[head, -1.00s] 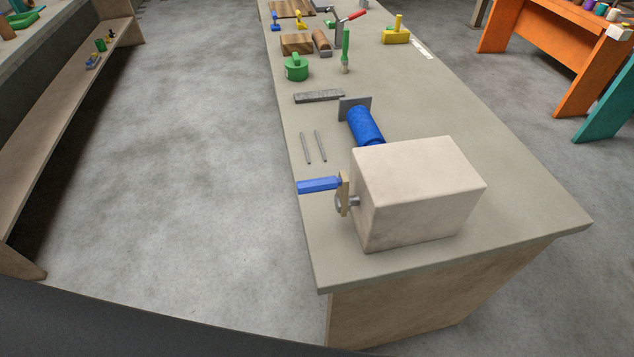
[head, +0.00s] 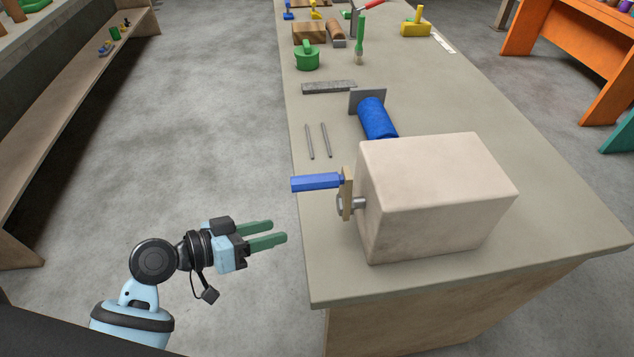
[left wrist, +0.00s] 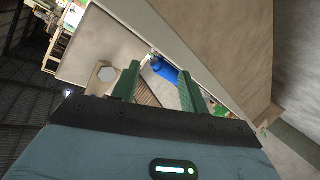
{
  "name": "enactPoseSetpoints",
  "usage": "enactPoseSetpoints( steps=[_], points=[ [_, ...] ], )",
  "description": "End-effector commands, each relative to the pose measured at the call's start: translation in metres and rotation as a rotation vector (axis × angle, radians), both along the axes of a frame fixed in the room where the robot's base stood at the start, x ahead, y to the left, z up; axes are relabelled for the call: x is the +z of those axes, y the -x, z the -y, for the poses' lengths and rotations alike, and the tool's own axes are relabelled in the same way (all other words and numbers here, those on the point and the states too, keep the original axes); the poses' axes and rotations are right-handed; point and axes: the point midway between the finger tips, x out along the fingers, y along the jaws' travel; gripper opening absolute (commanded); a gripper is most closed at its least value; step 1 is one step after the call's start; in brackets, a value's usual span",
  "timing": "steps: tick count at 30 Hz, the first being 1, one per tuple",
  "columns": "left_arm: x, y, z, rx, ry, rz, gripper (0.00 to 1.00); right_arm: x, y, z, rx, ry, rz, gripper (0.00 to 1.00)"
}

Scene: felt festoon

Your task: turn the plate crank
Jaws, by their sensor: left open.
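The plate crank sits on the left face of a beige box (head: 436,200) near the front of the bench. It has a blue handle (head: 317,182) pointing left, past the bench's left edge, a tan crank arm (head: 347,194) and a metal shaft (head: 359,203). My left gripper (head: 279,232) is open and empty, left of the bench edge and in front of the handle, apart from it. In the left wrist view the green fingers (left wrist: 157,86) are spread, with something blue (left wrist: 165,70) beyond them. My right gripper is not in view.
A blue cylinder (head: 377,118) with a grey plate (head: 367,100) stands behind the box. Two thin rods (head: 318,141), a grey bar (head: 329,87) and a green round tool (head: 307,58) lie farther back on the bench (head: 480,120). Open floor (head: 220,130) lies to the left.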

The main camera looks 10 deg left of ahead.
Motion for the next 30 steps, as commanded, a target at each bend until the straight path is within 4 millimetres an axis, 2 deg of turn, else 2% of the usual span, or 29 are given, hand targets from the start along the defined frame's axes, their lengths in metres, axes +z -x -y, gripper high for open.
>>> enactPoseSetpoints(
  steps=[1,3,6,10,14,20,23,30],
  points=[
    [0.024,-0.008,0.004,-0.069,0.032,0.065,0.44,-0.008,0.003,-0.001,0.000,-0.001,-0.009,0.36],
    [0.057,-0.011,0.009,-0.163,0.071,0.151,0.44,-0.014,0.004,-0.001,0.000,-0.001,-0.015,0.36],
    [0.094,-0.009,0.013,-0.272,0.106,0.253,0.44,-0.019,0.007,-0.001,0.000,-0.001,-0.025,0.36],
    [0.122,-0.003,0.015,-0.359,0.129,0.339,0.44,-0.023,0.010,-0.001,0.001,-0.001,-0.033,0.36],
    [0.133,0.001,0.015,-0.391,0.137,0.371,0.44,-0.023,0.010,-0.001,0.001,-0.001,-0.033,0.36],
    [0.134,0.000,0.018,-0.394,0.140,0.373,0.44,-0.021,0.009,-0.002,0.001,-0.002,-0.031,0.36],
    [0.135,-0.003,0.027,-0.394,0.142,0.373,0.44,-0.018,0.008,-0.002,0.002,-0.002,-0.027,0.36],
    [0.137,-0.014,0.061,-0.394,0.144,0.373,0.44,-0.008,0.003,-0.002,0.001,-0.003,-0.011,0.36]
  ],
)
